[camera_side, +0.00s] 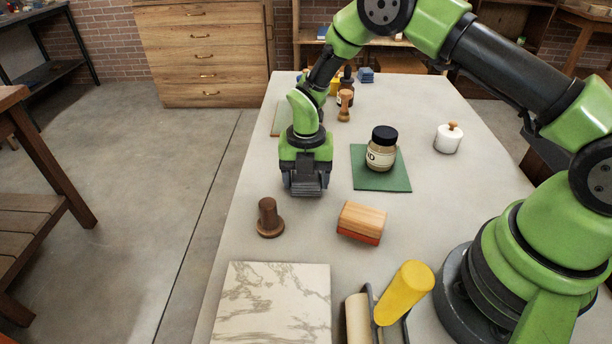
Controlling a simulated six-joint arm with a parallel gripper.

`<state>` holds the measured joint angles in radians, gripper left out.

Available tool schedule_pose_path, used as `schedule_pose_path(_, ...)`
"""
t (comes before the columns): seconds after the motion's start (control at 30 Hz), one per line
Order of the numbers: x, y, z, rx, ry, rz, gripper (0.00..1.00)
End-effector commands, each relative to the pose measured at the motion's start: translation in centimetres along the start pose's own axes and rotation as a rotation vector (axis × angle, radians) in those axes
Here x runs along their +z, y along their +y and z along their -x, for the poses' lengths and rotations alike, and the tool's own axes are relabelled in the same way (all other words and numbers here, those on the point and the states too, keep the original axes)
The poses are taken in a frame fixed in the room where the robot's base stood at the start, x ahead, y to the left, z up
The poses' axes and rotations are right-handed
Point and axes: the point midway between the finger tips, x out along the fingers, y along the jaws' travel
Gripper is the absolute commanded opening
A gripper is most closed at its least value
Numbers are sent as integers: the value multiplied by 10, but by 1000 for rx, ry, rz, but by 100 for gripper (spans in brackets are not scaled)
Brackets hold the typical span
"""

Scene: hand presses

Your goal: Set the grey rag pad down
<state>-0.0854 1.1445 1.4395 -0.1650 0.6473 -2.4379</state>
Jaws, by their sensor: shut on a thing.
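My gripper (306,187) points down, low over the left part of the table (300,225), left of the green mat. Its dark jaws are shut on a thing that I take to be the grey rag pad. The jaws hide most or all of the pad, and grey on dark is hard to tell apart here. I cannot tell whether it touches the table top.
A jar with a black lid (381,150) stands on a green mat (386,182). A brown wooden stamp (268,218), a wood-topped red block (361,222), a marble slab (272,305) and a yellow cylinder (404,292) are nearer. A white pot (448,138) stands right.

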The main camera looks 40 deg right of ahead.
Motion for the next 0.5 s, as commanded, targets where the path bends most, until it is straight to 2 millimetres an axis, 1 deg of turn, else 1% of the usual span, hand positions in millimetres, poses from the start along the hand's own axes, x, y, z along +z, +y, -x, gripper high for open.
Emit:
schedule_pose_path(0.33,0,0,-3,0,0,0,42)
schedule_pose_path(0.37,0,0,-3,0,0,0,70)
schedule_pose_path(0.4,0,0,-3,0,0,0,79)
schedule_pose_path(0.43,0,0,-3,0,0,0,86)
schedule_pose_path(0.47,0,0,-3,0,0,0,91)
schedule_pose_path(0.5,0,0,-3,0,0,0,91)
